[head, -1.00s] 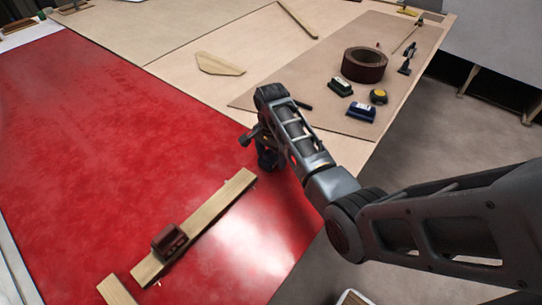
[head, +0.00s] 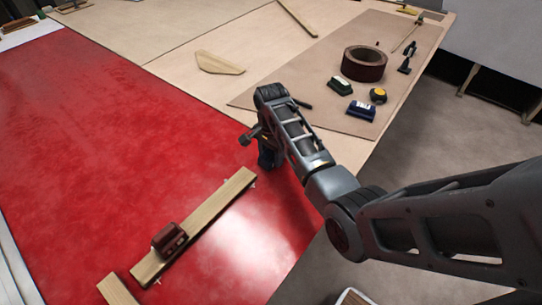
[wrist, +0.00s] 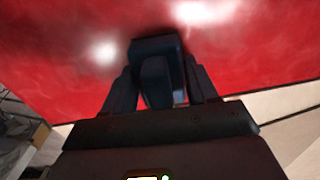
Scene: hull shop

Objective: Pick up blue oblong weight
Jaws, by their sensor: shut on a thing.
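A dark blue oblong weight (wrist: 157,48) sits between the two fingers of my gripper (wrist: 160,78) in the wrist view, over the red surface. My gripper is shut on it. In the head view my gripper (head: 266,150) points down near the right edge of the red panel (head: 90,130), and a bit of dark blue shows below my wrist. My arm hides most of the gripper there. I cannot tell whether the weight touches the panel.
A wooden strip (head: 212,210) with a dark red block (head: 169,239) on it lies left of my gripper. The panel's far left is clear.

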